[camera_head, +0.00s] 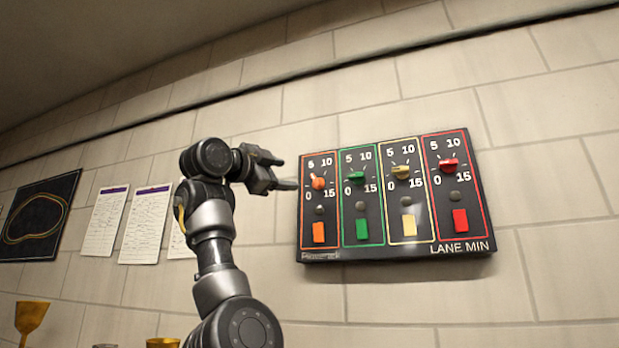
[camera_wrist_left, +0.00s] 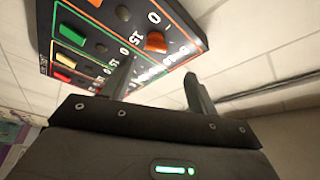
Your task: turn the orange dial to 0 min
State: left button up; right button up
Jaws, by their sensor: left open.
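The orange dial (camera_head: 318,182) is on the leftmost lane of a black wall panel (camera_head: 350,249), inside an orange outline. Its scale reads 0 at lower left, 5 at upper left, 10 at upper right and 15 at lower right. The knob seems to lean to the upper left, towards 5, but its exact setting is hard to tell. My left gripper (camera_head: 288,173) is open and empty, just left of the dial and apart from it. In the left wrist view the orange dial (camera_wrist_left: 157,42) shows beyond the open fingers (camera_wrist_left: 158,70). My right gripper is out of view.
A green dial (camera_head: 356,176), a yellow dial (camera_head: 401,171) and a red dial (camera_head: 448,165) sit to the right, with coloured buttons below. Paper sheets (camera_head: 146,222) and a dark poster (camera_head: 38,218) hang at left. A gold goblet (camera_head: 30,317) stands lower left.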

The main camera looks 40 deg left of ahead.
aim_at(314, 180)
pick_arm(q)
jog(key=w+p, duration=0.1)
jog(key=w, duration=0.1)
jog(key=w+r+p, duration=0.1)
jog(key=w, duration=0.1)
jog(key=w+d+p, duration=0.1)
jog(key=w, duration=0.1)
jog(key=shift+w+r+p, duration=0.2)
jog(key=shift+p, duration=0.1)
jog(key=w+p, duration=0.2)
jog(key=w, duration=0.1)
jog(key=shift+w+a+r, duration=0.15)
jog(key=shift+w+a, duration=0.05)
jog(key=shift+w, duration=0.1)
jog(key=shift+a+p, duration=0.1)
jog(key=shift+p, duration=0.25)
jog(key=shift+w+d, duration=0.2)
jog(key=shift+w, duration=0.15)
jog(key=shift+a, duration=0.1)
jog(key=c, duration=1)
